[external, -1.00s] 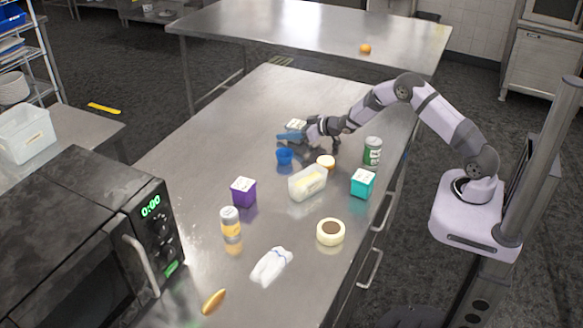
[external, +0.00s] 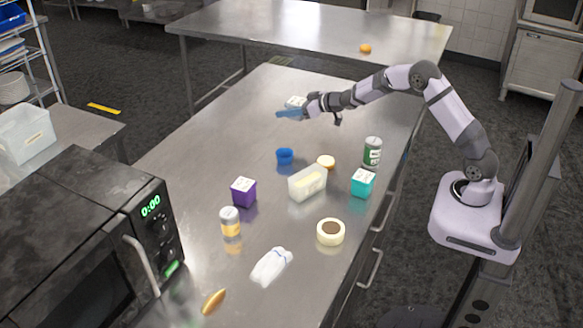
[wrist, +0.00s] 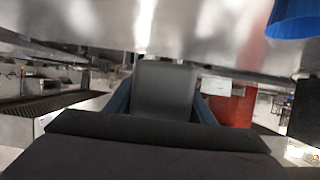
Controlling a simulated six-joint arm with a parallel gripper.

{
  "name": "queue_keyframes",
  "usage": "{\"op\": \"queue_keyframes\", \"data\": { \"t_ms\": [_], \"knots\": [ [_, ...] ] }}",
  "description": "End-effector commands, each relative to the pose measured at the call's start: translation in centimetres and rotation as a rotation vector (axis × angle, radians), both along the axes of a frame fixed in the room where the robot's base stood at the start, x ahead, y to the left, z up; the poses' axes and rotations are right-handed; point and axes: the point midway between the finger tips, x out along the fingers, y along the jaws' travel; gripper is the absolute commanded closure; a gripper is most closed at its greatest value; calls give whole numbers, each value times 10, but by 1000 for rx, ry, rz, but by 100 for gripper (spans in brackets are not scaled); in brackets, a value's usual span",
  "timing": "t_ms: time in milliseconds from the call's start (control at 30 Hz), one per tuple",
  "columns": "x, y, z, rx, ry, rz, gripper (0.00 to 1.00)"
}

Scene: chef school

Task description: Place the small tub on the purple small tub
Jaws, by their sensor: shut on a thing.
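My gripper (external: 290,108) is shut on the small tub, raised above the far part of the steel table. The small tub (external: 296,101) shows a pale, marked top in the external view. A blue part lies across its near side, so its body is mostly hidden. In the wrist view, a grey finger fills the middle and hides most of the grip. The purple small tub (external: 243,192) stands upright on the table, with a pale marked top and nothing on it. It is nearer the camera and left of my gripper, well apart from it.
A blue cup (external: 285,156) stands between my gripper and the purple tub; it also shows in the wrist view (wrist: 293,18). A clear container (external: 307,183), teal tub (external: 362,182), green can (external: 373,151) and yellow-labelled jar (external: 230,221) stand around. The table's far left is clear.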

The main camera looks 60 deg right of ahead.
Motion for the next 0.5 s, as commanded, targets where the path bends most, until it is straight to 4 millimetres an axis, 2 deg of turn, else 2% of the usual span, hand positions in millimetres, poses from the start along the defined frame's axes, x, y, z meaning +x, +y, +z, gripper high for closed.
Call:
{"op": "queue_keyframes", "data": {
  "t_ms": [267,367,500],
  "knots": [
    [2,6,3,0,-3,10,80],
    [5,20,4,0,-3,30,80],
    [10,59,7,0,-4,86,80]
  ]
}}
